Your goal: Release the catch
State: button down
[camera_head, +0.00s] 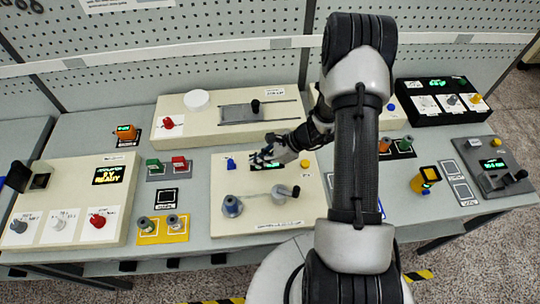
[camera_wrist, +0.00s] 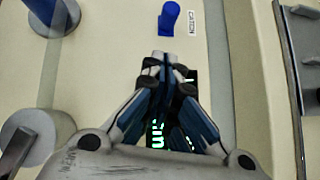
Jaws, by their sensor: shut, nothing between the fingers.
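The catch is a small blue lever (camera_head: 231,163) on the cream winding panel (camera_head: 222,183). In the wrist view the blue catch (camera_wrist: 168,18) stands beside a small label that seems to read CATCH. My gripper (camera_head: 258,161) is over the panel, to the right of the catch in the head view. In the wrist view my gripper (camera_wrist: 164,58) has its fingertips together, with nothing between them. The tips are apart from the catch in that picture. The fingers partly hide a dark display (camera_wrist: 190,78) with green digits.
The panel also carries a grey-blue spindle (camera_head: 232,206), a crank with a dark knob (camera_head: 295,191) and a yellow button (camera_head: 304,164). Behind it is a cream box with a slider (camera_head: 255,106). A control box with a red knob (camera_head: 97,220) stands at left.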

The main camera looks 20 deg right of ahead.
aim_at(233, 163)
jog(key=shift+w+a+f, duration=0.1)
jog(key=shift+w+a, duration=0.25)
jog(key=shift+a, duration=0.35)
jog(key=shift+w+a+f, duration=0.1)
jog(key=shift+w+a, duration=0.25)
jog(key=shift+a, duration=0.3)
jog(key=shift+w+a+f, duration=0.1)
jog(key=shift+w+a, duration=0.25)
jog(key=shift+a, duration=0.35)
jog(key=a, duration=0.1)
jog(key=w+a+b, duration=0.1)
jog(key=a, duration=0.1)
jog(key=shift+a+b, duration=0.2)
jog(key=shift+b, duration=0.1)
jog(key=shift+d, duration=0.1)
jog(key=shift+d, duration=0.25)
jog(key=shift+s+d, duration=0.35)
jog(key=shift+d, duration=0.3)
jog(key=shift+s+d, duration=0.3)
jog(key=shift+d, duration=0.3)
jog(key=p+v, duration=0.1)
jog(key=v, duration=0.9)
jog(key=shift+s+d+p, duration=0.25)
jog(key=shift+s+p, duration=0.05)
jog(key=shift+p, duration=0.05)
